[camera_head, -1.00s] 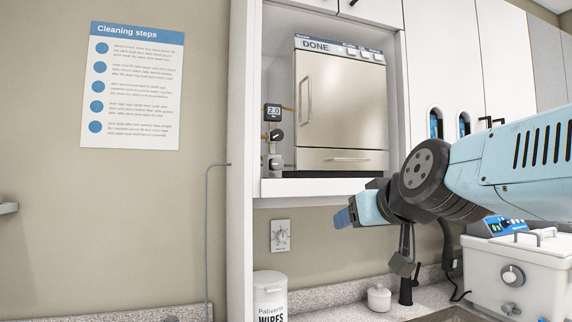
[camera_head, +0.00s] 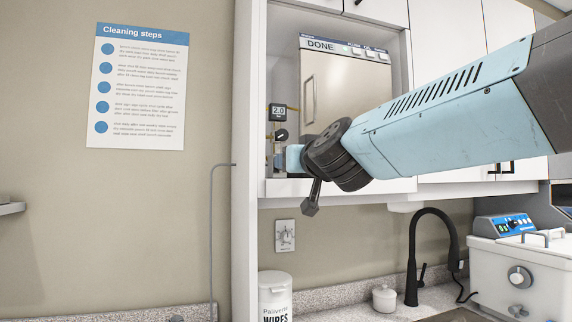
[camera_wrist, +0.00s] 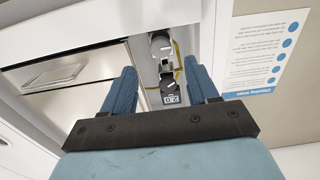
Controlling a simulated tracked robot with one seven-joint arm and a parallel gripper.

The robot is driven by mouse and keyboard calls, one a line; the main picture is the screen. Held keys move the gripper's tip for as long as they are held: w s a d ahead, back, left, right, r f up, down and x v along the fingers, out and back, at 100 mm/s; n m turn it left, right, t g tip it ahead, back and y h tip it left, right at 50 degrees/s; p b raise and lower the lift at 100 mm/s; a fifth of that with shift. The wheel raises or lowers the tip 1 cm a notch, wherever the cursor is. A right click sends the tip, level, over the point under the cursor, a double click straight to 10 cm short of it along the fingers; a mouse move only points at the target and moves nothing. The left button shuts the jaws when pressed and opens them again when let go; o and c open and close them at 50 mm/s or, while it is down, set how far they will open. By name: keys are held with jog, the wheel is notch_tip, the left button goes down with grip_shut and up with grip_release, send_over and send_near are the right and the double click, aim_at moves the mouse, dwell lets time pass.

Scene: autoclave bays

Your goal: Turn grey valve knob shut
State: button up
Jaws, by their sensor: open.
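The grey valve knob (camera_wrist: 160,45) shows in the wrist view as a round grey knob, ahead of and between my open fingers. A black knob (camera_wrist: 167,81) sits between it and the small display reading 2.0 (camera_wrist: 171,98), which appears upside down there. My gripper (camera_wrist: 159,68) is open and empty; I see no contact with the knob.
The autoclave (camera_head: 345,85), labelled DONE, stands right of the valve in the open cabinet bay, partly behind my arm. The cabinet's side panel (camera_head: 245,150) is close on the left. Below are a wipes tub (camera_head: 275,296), a black tap (camera_head: 413,265) and a white bath unit (camera_head: 515,270).

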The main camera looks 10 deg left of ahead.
jog(key=shift+x, duration=3.65)
jog(key=shift+c, duration=0.2)
jog(key=c, duration=0.9)
jog(key=shift+d, duration=0.1)
jog(key=shift+c, duration=0.3)
